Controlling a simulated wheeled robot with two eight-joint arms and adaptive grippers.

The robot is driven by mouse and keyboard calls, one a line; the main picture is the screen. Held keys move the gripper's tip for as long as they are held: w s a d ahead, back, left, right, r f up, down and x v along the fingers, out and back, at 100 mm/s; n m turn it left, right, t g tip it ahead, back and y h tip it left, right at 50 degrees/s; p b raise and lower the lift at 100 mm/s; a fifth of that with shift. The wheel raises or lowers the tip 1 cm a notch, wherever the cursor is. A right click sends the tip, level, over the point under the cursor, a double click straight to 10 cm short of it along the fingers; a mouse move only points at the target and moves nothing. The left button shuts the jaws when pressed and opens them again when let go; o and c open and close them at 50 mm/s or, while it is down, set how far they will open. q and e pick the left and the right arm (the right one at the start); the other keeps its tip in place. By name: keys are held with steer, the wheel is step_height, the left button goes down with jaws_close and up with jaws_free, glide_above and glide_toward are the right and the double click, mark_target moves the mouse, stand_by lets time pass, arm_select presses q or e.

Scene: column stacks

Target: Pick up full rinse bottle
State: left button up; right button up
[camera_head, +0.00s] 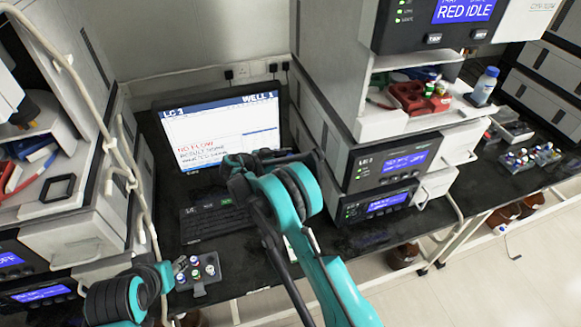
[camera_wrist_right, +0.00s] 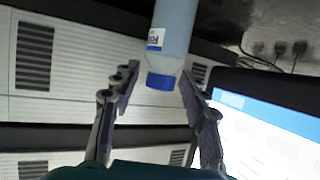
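A bottle (camera_wrist_right: 174,30) with a blue cap (camera_wrist_right: 161,82) and a small white label shows in the right wrist view. Its body runs out of the top edge and its cap points down in the picture. My right gripper (camera_wrist_right: 155,73) is open. Its fingers are on either side of the cap, with a clear gap on the left; I cannot tell the depth. In the head view my right arm hides most of that gripper (camera_head: 272,156) in front of the monitor. Another blue-capped bottle (camera_head: 484,86) stands on the right stack's shelf. My left arm is at lower left; its fingers are unclear.
The monitor (camera_head: 222,128) stands behind a keyboard (camera_head: 215,222). A vial rack (camera_head: 203,273) sits by my left arm. Instrument stacks flank the middle, the right one with a red tray (camera_head: 408,97). More vials (camera_head: 530,157) lie on the bench at right.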

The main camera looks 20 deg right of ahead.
steer(key=c, duration=0.6)
